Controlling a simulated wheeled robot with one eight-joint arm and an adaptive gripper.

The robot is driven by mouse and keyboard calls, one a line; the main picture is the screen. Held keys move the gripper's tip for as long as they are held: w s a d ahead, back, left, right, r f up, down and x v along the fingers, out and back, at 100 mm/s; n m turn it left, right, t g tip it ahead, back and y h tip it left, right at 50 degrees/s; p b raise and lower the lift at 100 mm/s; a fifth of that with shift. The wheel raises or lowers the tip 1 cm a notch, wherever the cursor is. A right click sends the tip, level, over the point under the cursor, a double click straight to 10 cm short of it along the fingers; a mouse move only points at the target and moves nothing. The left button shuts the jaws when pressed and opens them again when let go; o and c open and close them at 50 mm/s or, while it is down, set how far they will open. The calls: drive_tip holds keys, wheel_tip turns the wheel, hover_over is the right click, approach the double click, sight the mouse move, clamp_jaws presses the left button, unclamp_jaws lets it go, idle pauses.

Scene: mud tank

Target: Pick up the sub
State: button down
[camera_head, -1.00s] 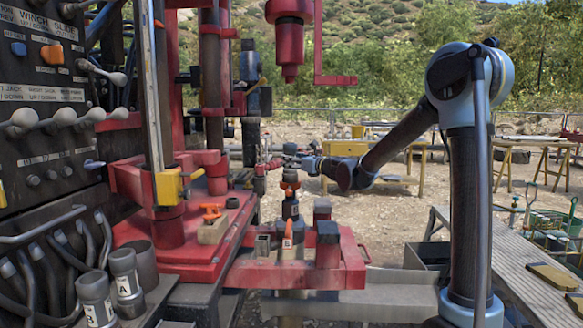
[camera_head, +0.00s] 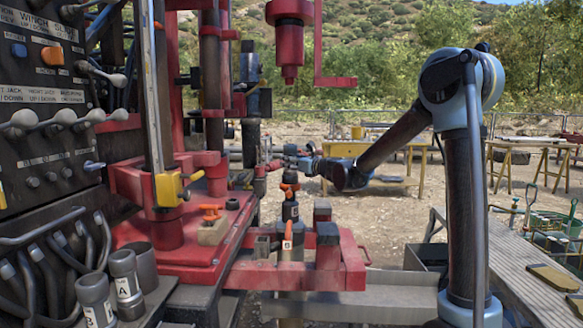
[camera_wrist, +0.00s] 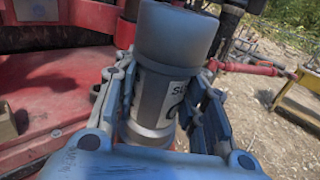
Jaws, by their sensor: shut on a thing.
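The sub (camera_wrist: 167,70) is a grey metal cylinder with a wider upper collar and a white label reading "SU", the rest cut off by a finger. My gripper (camera_wrist: 162,105) is shut around its lower body, with ribbed fingers on both sides. The sub is upright, slightly tilted in the wrist view. In the head view my gripper (camera_head: 292,155) is small, beside the red rig past the front bracket. The sub cannot be made out clearly there. Whether the sub's base touches a surface is hidden.
Grey cylinders labelled A (camera_head: 126,280) and B (camera_head: 96,300) stand at the lower left. A lever panel (camera_head: 45,110) fills the left. A red bracket (camera_head: 330,270) and orange-topped post (camera_head: 290,210) stand in front of my gripper. Yellow trestle tables (camera_head: 380,150) stand behind.

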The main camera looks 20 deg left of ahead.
drive_tip(key=shift+r, duration=0.1)
drive_tip(key=shift+r, duration=4.9)
